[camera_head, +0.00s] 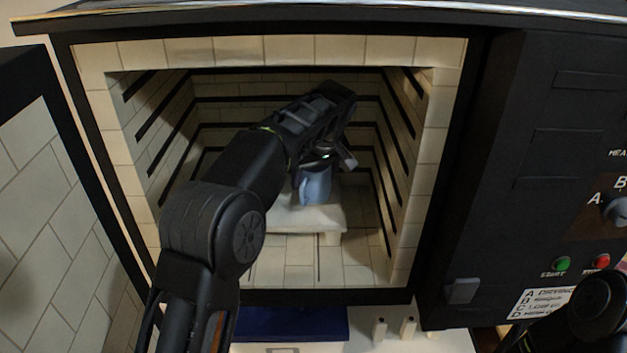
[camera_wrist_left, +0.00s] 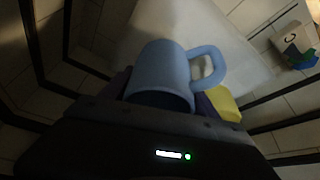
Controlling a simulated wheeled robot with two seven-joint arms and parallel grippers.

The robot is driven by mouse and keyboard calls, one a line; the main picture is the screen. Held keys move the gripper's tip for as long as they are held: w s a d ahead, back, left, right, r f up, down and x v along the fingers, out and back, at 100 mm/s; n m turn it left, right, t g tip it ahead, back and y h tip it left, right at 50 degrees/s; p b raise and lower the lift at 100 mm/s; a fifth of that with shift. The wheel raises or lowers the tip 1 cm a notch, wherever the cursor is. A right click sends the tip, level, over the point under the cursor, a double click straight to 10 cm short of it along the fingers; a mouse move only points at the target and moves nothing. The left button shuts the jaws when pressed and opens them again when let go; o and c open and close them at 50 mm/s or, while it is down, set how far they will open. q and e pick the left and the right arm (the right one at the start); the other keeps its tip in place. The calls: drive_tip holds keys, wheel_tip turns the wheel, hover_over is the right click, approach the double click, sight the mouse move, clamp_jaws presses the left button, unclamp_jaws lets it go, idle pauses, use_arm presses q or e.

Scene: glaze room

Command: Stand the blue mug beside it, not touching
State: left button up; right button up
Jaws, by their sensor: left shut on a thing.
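The blue mug (camera_head: 315,187) is inside the kiln, at the white shelf slab (camera_head: 290,217). My left gripper (camera_head: 322,158) reaches in through the open front and is shut on it. In the left wrist view the mug (camera_wrist_left: 158,72) lies between the fingers, its handle to the right, with the pale slab behind it. I cannot tell whether its base touches the slab. A yellow thing (camera_wrist_left: 224,104) shows partly beside the mug in the wrist view, mostly hidden; I cannot tell what it is or whether they touch. My arm hides part of the slab in the head view. My right gripper is out of view.
The kiln's brick walls (camera_head: 400,200) with dark grooves stand close around my left arm. The open door (camera_head: 40,200) is at the left, the control panel (camera_head: 560,150) at the right. A blue thing (camera_head: 290,323) and small pale pieces (camera_head: 408,327) lie below the opening.

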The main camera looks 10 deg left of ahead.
use_arm(q)
drive_tip(key=shift+w+f, duration=0.2)
drive_tip(key=shift+f, duration=0.35)
drive_tip(key=o, duration=1.7)
drive_tip(key=shift+f, duration=0.15)
drive_tip(key=shift+c, duration=0.2)
drive_tip(key=v, duration=0.7)
drive_tip(key=shift+r+p, duration=0.3)
drive_tip(key=shift+r, duration=0.05)
drive_tip(key=shift+s, duration=0.1)
